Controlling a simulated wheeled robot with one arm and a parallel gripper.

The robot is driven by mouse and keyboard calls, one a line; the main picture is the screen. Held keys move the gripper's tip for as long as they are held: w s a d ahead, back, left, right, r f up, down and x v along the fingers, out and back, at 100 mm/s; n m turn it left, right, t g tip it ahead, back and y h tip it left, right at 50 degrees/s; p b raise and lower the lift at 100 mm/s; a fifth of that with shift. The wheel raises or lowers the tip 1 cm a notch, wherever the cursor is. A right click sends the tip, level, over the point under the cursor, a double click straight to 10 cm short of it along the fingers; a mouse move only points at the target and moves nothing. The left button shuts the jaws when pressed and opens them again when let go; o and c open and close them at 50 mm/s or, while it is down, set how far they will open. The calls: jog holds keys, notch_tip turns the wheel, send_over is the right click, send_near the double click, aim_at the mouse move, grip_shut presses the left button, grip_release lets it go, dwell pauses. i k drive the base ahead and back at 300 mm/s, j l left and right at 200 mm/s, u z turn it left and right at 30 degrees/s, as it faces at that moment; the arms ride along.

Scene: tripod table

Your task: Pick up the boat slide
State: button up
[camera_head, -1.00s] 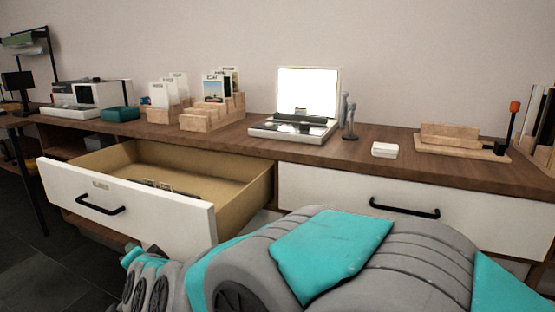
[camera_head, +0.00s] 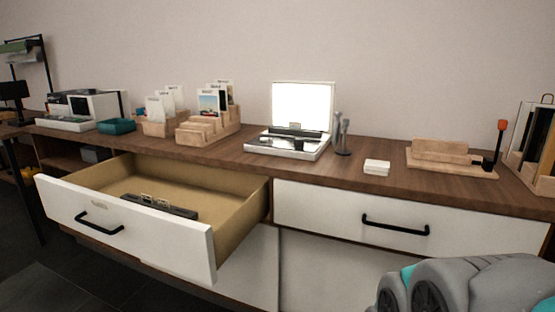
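A card with a small colour picture (camera_head: 208,103) stands upright in a stepped wooden rack (camera_head: 228,131) on the counter; the picture could be a boat but is too small to be sure. In the open drawer (camera_head: 235,218) lies a dark narrow holder (camera_head: 160,206) with small pale-framed pieces (camera_head: 147,197) on it; what they show cannot be read. Only a grey and teal part of my arm shows at the bottom right. My gripper is not in view.
A lit white light box (camera_head: 303,107) stands open mid-counter beside a small grey stand (camera_head: 342,135). A white stack (camera_head: 376,167) and a wooden holder (camera_head: 450,160) are to the right. The open drawer juts out at left; the right drawer (camera_head: 400,215) is shut.

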aim_at(293, 125)
jog(key=u, duration=1.5)
jog(key=l+z, duration=0.1)
jog(key=z, duration=0.75)
jog(key=l+z, duration=0.15)
jog(key=z, duration=0.25)
jog(key=i+l+u, duration=0.25)
jog(key=i+l, duration=0.2)
jog(key=i+l+u, duration=0.3)
jog(key=i+l, duration=0.15)
jog(key=k+j+u, duration=0.1)
jog(key=k+j, duration=0.15)
